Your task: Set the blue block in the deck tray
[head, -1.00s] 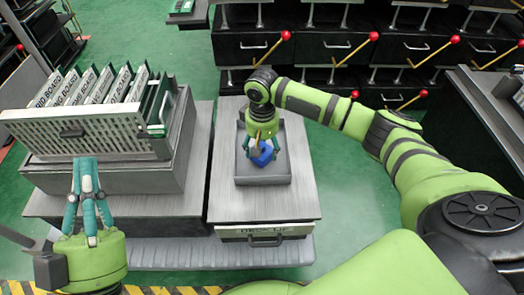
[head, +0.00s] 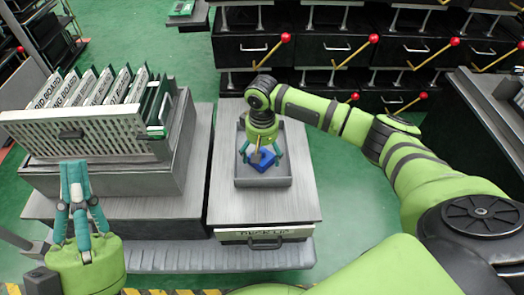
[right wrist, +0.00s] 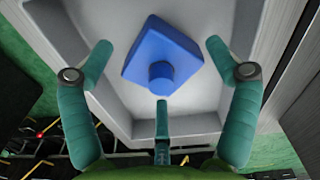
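The blue block (head: 262,160), with a round knob on top, is inside the walls of the grey deck tray (head: 263,182). In the right wrist view the block (right wrist: 162,52) sits at an angle over the tray floor. I cannot tell whether it lies flat. My right gripper (head: 261,152) is open above the block. In the right wrist view its fingers are spread, with clear gaps to the block at left and right. My left gripper (head: 74,164) is empty, its fingertips drawn together, in front of the board rack at the left.
A grey perforated rack (head: 95,135) holds several labelled boards beside the tray's stand. A drawer (head: 264,237) is below the tray's tabletop. Black cabinets with red-knobbed levers (head: 367,45) stand at the back. The tabletop in front of the tray is clear.

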